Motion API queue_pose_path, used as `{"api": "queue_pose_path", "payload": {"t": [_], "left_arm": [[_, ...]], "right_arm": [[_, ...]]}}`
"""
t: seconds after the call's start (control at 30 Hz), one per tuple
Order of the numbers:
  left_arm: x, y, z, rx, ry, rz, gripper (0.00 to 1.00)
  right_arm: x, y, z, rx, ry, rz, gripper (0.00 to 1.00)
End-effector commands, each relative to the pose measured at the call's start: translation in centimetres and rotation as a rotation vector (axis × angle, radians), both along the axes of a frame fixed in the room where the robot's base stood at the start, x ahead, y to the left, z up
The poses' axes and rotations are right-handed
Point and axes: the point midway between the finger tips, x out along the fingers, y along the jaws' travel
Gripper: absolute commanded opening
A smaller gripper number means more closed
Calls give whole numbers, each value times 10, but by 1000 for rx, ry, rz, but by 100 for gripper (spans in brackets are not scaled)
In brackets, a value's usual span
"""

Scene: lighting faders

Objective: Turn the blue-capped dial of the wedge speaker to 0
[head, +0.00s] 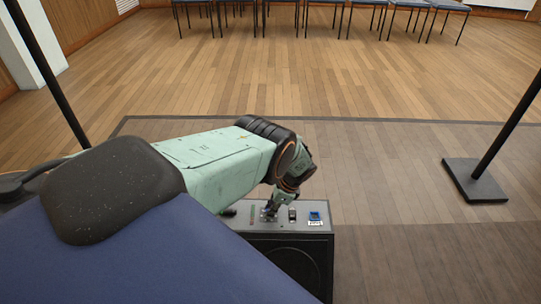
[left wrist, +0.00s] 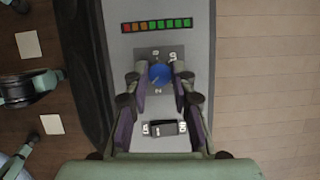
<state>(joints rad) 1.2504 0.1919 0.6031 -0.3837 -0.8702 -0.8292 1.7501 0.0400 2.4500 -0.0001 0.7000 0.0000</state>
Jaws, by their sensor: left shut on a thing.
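The wedge speaker (head: 322,245) stands below my left arm in the head view, and its grey top panel (left wrist: 195,32) fills the middle of the left wrist view. The blue-capped dial (left wrist: 159,73) sits on a dark plate with small white number marks around it. My left gripper (head: 268,212) reaches down onto the panel. In the left wrist view its two fingers (left wrist: 159,78) are closed on the dial from both sides. The marks and the dial's pointer are too small to read surely. My right gripper is not in view.
A red-to-green light bar (left wrist: 157,25) lies beyond the dial, and a black rocker switch (left wrist: 165,128) on the near side. A blue part (head: 315,217) sits at the panel's right. A stand base (head: 474,181) is at right; chairs (head: 330,5) line the back. The floor between is clear.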

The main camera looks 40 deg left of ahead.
Motion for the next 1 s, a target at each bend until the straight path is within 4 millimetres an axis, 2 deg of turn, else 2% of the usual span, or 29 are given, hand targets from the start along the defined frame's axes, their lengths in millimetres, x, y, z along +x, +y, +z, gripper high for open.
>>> {"api": "queue_pose_path", "payload": {"t": [0.3,0.83,0.87,1.0], "left_arm": [[1,3,0,2,-3,108,0],[0,2,0,1,0,129,0],[0,2,0,1,0,129,25],[0,2,0,1,1,128,37]], "right_arm": [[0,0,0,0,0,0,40],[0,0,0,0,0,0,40],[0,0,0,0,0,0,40],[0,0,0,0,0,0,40]]}}
